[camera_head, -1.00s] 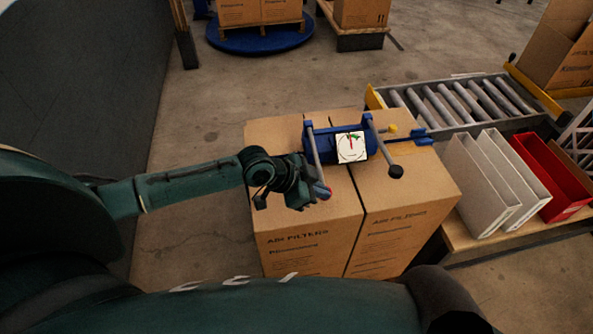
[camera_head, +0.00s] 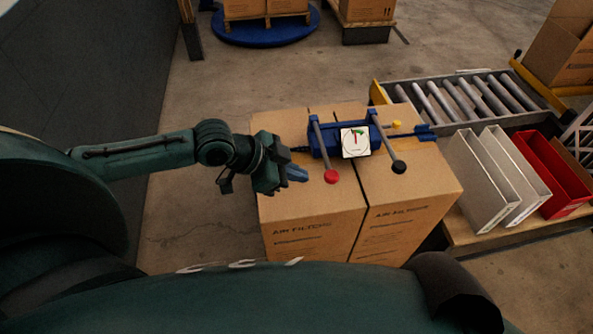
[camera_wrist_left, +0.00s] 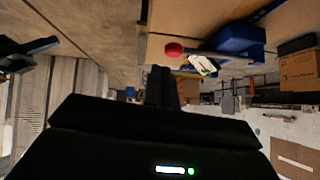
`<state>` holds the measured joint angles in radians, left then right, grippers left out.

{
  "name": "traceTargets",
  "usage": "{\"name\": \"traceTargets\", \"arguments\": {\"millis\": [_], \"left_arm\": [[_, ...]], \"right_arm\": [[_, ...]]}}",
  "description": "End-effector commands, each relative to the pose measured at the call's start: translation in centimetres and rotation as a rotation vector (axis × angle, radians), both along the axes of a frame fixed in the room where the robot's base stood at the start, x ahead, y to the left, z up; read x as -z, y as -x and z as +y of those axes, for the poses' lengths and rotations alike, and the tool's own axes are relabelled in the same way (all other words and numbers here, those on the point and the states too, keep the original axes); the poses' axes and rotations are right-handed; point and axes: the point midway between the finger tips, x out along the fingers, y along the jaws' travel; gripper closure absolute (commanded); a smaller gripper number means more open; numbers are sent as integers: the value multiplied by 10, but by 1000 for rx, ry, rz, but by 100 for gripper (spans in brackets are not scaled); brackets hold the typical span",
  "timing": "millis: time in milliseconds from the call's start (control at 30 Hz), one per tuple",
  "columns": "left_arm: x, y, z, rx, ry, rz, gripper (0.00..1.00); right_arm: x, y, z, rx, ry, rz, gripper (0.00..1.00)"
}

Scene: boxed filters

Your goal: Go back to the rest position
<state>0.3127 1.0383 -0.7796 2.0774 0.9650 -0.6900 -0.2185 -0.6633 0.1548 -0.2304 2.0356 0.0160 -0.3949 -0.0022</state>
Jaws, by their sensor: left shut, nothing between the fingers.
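My left gripper (camera_head: 296,173) is shut and empty. It is over the left part of the cardboard box top, just left of the red-knobbed lever. A blue strapping tool (camera_head: 322,137) lies on top of two cardboard boxes (camera_head: 318,228) that stand side by side. It has a red-knobbed lever (camera_head: 331,176), a dark-knobbed lever (camera_head: 398,167) and a white dial (camera_head: 355,142). In the left wrist view the red knob (camera_wrist_left: 173,49) and the blue tool (camera_wrist_left: 241,40) show beyond my dark gripper body. My right gripper is not in view.
A roller conveyor (camera_head: 455,100) stands behind and right of the boxes. White bins (camera_head: 482,178) and a red bin (camera_head: 549,172) stand on a wooden bench at right. A dark wall (camera_head: 95,75) is at far left. The floor between the wall and boxes is clear.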

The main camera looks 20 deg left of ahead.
Motion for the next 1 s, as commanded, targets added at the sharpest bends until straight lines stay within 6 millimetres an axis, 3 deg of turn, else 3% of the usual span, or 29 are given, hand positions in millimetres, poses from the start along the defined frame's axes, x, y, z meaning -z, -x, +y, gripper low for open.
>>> {"name": "traceTargets", "arguments": {"millis": [700, 833, 1000], "left_arm": [[1, 0, -2, 1, 4, -1, 100], [10, 6, -21, -11, 53, -13, 100], [35, 24, -62, -114, 194, -48, 100]], "right_arm": [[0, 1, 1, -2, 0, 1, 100], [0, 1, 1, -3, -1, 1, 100], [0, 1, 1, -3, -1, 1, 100]]}}
